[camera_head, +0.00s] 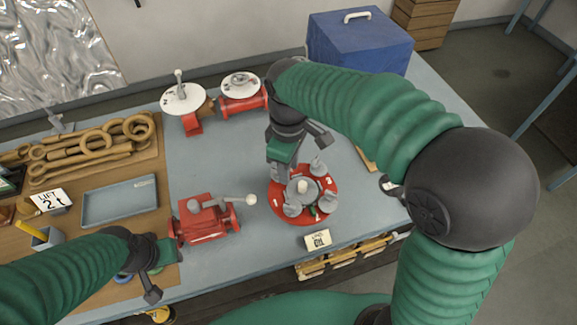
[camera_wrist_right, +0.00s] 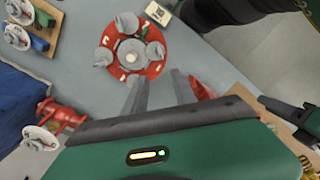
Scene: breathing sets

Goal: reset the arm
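My right arm reaches in from the right and arches over the table. Its gripper (camera_head: 280,172) points down at the upper left edge of a round red plate (camera_head: 279,208) with several grey pieces on it. In the right wrist view the two fingers (camera_wrist_right: 158,78) stand apart with nothing between them, and the red plate (camera_wrist_right: 158,68) lies past their tips. My left gripper (camera_head: 153,272) is low at the left, over the brown mat near the table's front edge. Its fingers are not clear enough to judge, and I see no object held in it.
A red valve (camera_head: 203,220) with a lever stands between the grippers. Two gauge-like fittings (camera_head: 183,98) (camera_head: 240,88) and a blue box (camera_head: 360,45) are at the back. A grey tray (camera_head: 120,202) and wrenches (camera_head: 95,145) lie left. The table between the valve and back fittings is clear.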

